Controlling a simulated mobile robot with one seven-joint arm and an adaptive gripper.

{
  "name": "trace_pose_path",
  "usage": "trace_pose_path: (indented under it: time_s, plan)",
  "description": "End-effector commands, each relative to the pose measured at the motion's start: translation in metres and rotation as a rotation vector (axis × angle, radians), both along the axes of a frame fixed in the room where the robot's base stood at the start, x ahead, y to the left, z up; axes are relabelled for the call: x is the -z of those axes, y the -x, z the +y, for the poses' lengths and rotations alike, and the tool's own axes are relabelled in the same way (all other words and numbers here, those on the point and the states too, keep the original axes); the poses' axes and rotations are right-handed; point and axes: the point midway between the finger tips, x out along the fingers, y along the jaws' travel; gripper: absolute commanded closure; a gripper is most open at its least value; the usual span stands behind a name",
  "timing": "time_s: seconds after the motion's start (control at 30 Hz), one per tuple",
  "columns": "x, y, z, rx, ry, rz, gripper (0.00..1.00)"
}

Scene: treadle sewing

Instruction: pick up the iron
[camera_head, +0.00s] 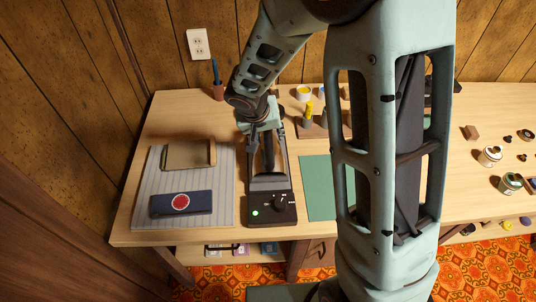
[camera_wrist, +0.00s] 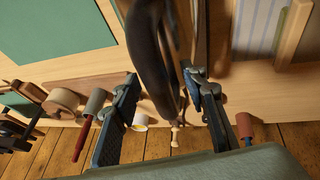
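The iron has a dark handle (camera_head: 268,152) and rests on a dark stand (camera_head: 271,208) with a knob and a lit green lamp. My gripper (camera_head: 265,128) is above the rear of the iron, pointing down. In the wrist view, the dark curved handle (camera_wrist: 152,62) lies between my two fingers (camera_wrist: 163,82). The fingers are spread, with visible gaps beside the handle. The iron's body is partly hidden by my gripper in the head view.
A green mat (camera_head: 319,190) lies right.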

Motion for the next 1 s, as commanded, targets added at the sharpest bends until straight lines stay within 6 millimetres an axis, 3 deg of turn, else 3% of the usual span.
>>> trace_pose_path:
  time_s: [0.4,0.77,1.0]
  plan:
    - [0.0009,0.0000,-0.0001,0.000,0.000,0.000,0.60]
    - [0.0010,0.0001,0.0002,0.000,0.000,0.000,1.00]
    - [-0.0010,-0.0014,0.0009,-0.001,-0.001,-0.004,1.00]
